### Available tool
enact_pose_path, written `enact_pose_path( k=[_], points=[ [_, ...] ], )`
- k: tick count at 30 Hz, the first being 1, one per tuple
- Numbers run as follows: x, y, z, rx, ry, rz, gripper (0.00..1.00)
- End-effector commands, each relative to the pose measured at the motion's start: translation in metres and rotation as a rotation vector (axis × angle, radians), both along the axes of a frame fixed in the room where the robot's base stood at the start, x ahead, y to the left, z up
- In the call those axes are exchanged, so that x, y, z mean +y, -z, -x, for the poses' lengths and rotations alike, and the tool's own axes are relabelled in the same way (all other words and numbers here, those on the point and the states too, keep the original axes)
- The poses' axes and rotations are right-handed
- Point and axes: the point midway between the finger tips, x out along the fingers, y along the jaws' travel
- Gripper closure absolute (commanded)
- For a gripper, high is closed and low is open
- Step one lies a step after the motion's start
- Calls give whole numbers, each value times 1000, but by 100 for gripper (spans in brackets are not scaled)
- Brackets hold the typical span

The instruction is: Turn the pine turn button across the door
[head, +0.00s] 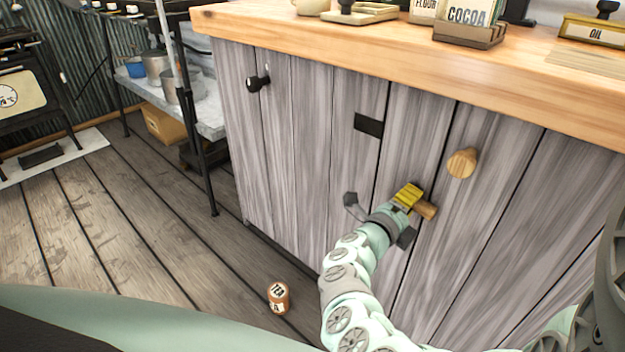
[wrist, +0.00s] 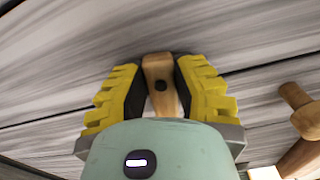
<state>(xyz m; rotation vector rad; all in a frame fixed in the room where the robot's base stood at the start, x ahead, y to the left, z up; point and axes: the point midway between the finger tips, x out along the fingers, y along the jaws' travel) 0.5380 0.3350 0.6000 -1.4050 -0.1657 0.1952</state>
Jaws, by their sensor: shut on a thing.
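The pine turn button (head: 427,210) is a small wooden bar on the front of the grey plank cabinet (head: 300,150). In the wrist view the turn button (wrist: 157,69) shows a dark screw head, and its length runs crosswise to the plank seams. My gripper (head: 411,197) has its yellow pads on both sides of the bar and is shut on it. The wrist view also shows the gripper (wrist: 158,88); my wrist housing hides the bar's near end. Which seam is the door's edge, I cannot tell.
A round wooden knob (head: 461,163) sticks out right of the button. A dark plate (head: 369,125) and black knob (head: 258,83) are farther left. The wooden countertop (head: 400,55) overhangs above. A small can (head: 279,297) stands on the floor.

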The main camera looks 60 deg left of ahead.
Motion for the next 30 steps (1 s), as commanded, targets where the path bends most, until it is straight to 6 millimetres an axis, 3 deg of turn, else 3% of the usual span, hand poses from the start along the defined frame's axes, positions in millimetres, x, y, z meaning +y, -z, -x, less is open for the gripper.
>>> enact_pose_path(
  k=[12, 27, 28, 30],
  points=[
    [0, 3, 0, -31, -2, 159, 100],
    [-1, 4, 0, -35, -2, 174, 100],
    [-1, 4, 0, -35, -2, 174, 67],
    [-1, 3, 0, -35, -1, 173, 60]
  ],
)
